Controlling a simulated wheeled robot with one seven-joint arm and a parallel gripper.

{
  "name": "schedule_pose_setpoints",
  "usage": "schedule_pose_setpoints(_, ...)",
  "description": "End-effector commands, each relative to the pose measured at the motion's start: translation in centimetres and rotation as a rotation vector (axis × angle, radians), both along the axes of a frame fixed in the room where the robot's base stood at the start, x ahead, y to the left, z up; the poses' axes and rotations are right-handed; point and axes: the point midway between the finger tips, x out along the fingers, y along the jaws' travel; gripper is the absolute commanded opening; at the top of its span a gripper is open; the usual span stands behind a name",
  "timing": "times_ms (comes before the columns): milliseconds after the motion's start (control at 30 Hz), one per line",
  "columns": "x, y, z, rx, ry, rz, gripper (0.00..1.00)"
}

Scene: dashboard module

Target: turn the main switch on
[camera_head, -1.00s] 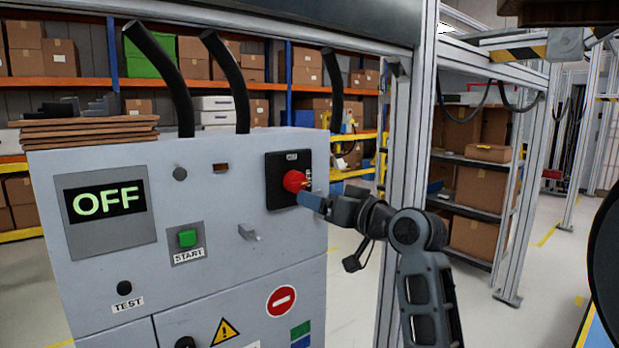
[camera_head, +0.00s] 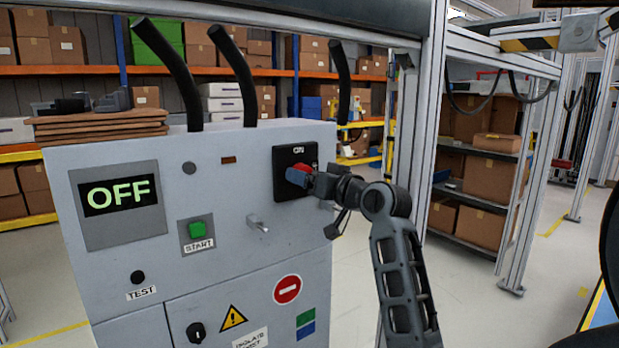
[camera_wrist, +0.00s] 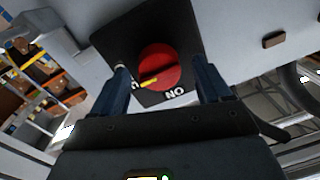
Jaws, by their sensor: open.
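The main switch is a red round knob (camera_wrist: 160,66) on a black square plate (camera_head: 281,158) at the cabinet's upper right. In the wrist view, its yellow pointer mark lies toward the lower left, at a partly hidden label beside the left finger, and away from the upside-down ON label (camera_wrist: 175,93). My gripper (camera_head: 298,178) is at the knob in the head view, covering part of it. In the wrist view, its two blue fingers stand apart, one on each side of the knob; contact cannot be told. The display (camera_head: 118,195) reads OFF.
The grey cabinet (camera_head: 240,230) also carries a green START button (camera_head: 197,230), a TEST button (camera_head: 138,277), a metal latch (camera_head: 257,223) and a lower black knob (camera_head: 196,332). An aluminium frame post (camera_head: 405,125) stands right of the cabinet, behind my arm.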

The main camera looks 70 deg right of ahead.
Motion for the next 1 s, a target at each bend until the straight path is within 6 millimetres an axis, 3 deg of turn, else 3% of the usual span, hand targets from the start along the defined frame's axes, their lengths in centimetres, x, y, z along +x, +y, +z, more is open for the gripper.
schedule_pose_setpoints(100, -0.01, 0.02, -0.01, 0.000, 0.000, 0.000, 0.76)
schedule_pose_setpoints(667, 0.01, 0.08, 0.01, 0.000, 0.000, 0.001, 0.22)
schedule_pose_setpoints(1000, 0.05, 0.12, -0.08, -0.040, 0.023, 0.002, 0.21)
